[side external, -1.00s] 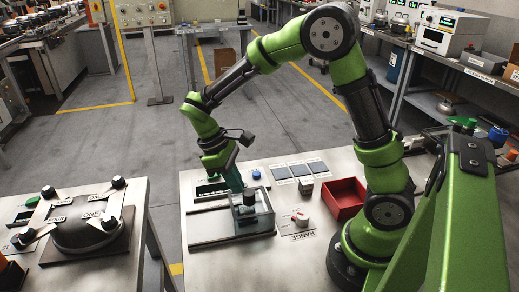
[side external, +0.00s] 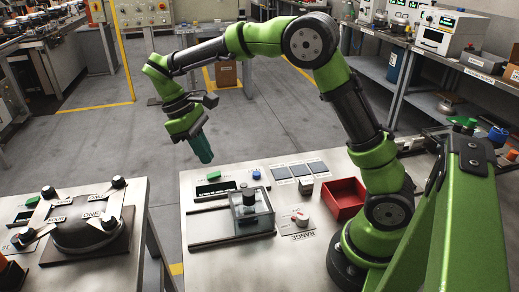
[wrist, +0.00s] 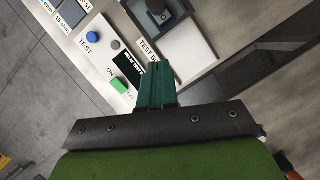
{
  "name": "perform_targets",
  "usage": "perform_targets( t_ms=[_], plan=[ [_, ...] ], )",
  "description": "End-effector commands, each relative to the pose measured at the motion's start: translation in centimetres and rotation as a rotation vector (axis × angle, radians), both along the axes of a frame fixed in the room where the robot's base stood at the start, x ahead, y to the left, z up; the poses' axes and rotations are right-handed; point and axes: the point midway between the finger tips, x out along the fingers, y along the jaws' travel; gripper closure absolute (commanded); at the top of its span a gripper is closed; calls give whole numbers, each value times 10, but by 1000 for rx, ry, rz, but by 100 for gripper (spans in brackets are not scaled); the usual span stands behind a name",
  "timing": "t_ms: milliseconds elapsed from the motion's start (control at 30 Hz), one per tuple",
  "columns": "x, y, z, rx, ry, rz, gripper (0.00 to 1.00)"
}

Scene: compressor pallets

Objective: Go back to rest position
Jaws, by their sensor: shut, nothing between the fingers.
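My gripper (side external: 205,150) is in the air above the back left edge of the test table (side external: 225,258), tilted, with its dark green fingers pointing down and to the right. In the wrist view the fingers (wrist: 153,72) are together and hold nothing. A clear box with a dark part inside (side external: 250,214) stands on the table below and to the right of the gripper, apart from it.
The table carries a green button (side external: 214,176), a blue button (side external: 257,174), a white knob (side external: 301,218) and a red tray (side external: 345,198). A second table at left holds a dark domed compressor (side external: 88,232) under a clamp frame. Open floor lies behind.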

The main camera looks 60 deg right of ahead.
Motion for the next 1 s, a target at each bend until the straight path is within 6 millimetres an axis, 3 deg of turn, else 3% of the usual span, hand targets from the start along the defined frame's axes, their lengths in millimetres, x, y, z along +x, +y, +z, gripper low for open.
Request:
perform_targets(
  t_ms=[200, 367, 667, 1000],
  plan=[
    [7, 1, 14, -11, -11, -16, 100],
    [6, 0, -2, -21, -62, -64, 100],
    [-40, -1, 19, 74, -334, -277, 100],
    [-118, -4, 49, 267, -702, -594, 100]
  ],
)
